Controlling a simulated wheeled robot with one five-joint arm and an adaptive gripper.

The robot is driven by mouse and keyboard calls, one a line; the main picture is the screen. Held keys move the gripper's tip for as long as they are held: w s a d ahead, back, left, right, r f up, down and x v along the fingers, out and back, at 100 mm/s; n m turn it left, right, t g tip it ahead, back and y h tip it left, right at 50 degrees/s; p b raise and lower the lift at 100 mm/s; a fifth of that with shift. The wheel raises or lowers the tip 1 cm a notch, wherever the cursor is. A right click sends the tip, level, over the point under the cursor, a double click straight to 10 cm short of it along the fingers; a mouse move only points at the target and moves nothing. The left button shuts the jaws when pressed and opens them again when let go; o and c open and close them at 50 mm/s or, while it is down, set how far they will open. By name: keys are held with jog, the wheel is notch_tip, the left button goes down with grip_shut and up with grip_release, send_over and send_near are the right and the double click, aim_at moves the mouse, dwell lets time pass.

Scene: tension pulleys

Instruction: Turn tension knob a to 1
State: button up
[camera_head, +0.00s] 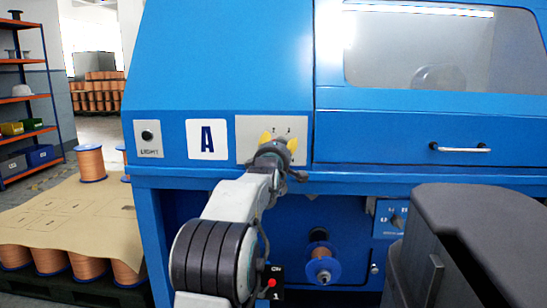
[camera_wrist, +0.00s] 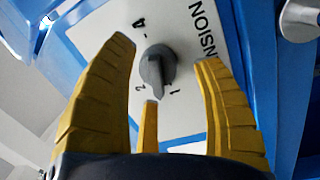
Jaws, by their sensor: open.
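Tension knob a (camera_wrist: 157,68) is a dark grey round knob with a raised ridge, on a light grey panel (camera_wrist: 185,22) with numbers 1, 2 and 4 visible around it. The ridge stands roughly upright in the wrist view; which number it points at is unclear. My gripper (camera_wrist: 167,52) is open, its yellow fingers on the left and right of the knob, with a shorter yellow finger below it. I see no clear contact. In the head view, my gripper (camera_head: 279,142) is in front of the panel (camera_head: 246,128) right of the "A" sign, hiding the knob.
The blue machine (camera_head: 230,60) fills the middle and right. Below are a copper spool (camera_head: 321,255) and another knob panel (camera_head: 392,218). A handle (camera_head: 460,149) sits on the door at right. Copper spools (camera_head: 90,162) on a covered pallet stand at left, beside a shelf (camera_head: 25,90).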

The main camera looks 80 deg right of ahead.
jog(key=a, duration=1.1)
jog(key=shift+w+f, duration=0.15)
jog(key=shift+f, duration=0.15)
jog(key=shift+c, duration=0.2)
